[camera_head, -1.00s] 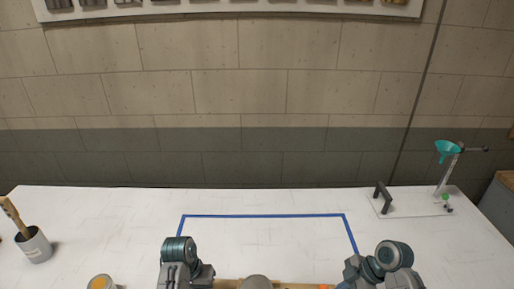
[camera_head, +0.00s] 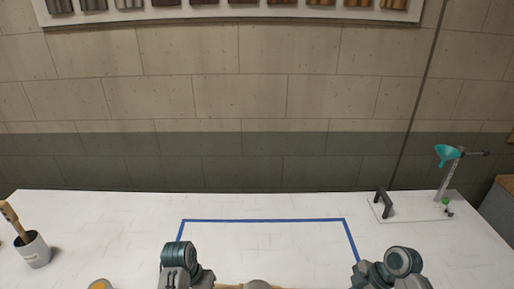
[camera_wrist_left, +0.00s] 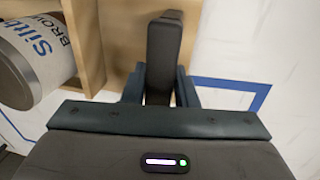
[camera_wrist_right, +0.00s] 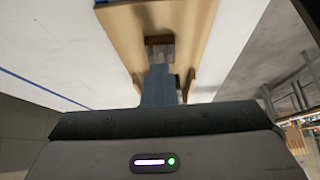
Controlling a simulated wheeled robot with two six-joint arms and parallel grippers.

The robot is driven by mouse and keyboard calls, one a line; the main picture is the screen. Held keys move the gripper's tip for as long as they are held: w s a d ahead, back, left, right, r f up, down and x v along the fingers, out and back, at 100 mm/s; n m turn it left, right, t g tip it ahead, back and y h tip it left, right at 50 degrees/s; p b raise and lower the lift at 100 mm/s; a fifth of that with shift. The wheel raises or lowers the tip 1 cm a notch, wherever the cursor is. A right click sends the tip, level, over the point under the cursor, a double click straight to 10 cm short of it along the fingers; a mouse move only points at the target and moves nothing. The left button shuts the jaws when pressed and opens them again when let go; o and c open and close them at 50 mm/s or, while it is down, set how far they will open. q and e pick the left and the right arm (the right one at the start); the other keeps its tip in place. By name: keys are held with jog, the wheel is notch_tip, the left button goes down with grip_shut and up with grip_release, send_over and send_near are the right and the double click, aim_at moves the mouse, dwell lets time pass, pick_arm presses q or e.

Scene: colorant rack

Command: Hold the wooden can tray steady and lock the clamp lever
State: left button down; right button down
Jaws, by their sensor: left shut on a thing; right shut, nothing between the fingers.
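The wooden can tray shows as a thin strip at the bottom of the head view (camera_head: 228,286), with the grey top of a can (camera_head: 258,285) over it. In the left wrist view the tray (camera_wrist_left: 118,35) holds a can with a blue and brown label (camera_wrist_left: 30,50). My left gripper (camera_wrist_left: 160,85) is shut on a black upright handle (camera_wrist_left: 163,50) at the tray. In the right wrist view my right gripper (camera_wrist_right: 158,70) is shut and empty over the tray's wooden end (camera_wrist_right: 190,25). A dark brown piece (camera_wrist_right: 160,40) is at its fingertips; contact is unclear. I cannot make out the clamp lever.
A blue tape outline (camera_head: 262,220) marks the white table. A cup with a brush (camera_head: 33,250) and a yellow-topped container (camera_head: 100,285) are at the left. A stand with a teal funnel (camera_head: 447,153) and a black handle (camera_head: 384,203) are at the back right.

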jog(key=shift+d, duration=0.1)
jog(key=shift+s+d+f, duration=0.1)
jog(key=shift+d+f, duration=0.05)
jog(key=shift+d, duration=0.75)
jog(key=c, duration=2.2)
grip_release()
jog(key=c, duration=1.7)
grip_release()
jog(key=v, duration=1.1)
jog(key=shift+d+r, duration=0.3)
jog(key=shift+r, duration=0.15)
grip_shut()
jog(key=shift+f, duration=0.1)
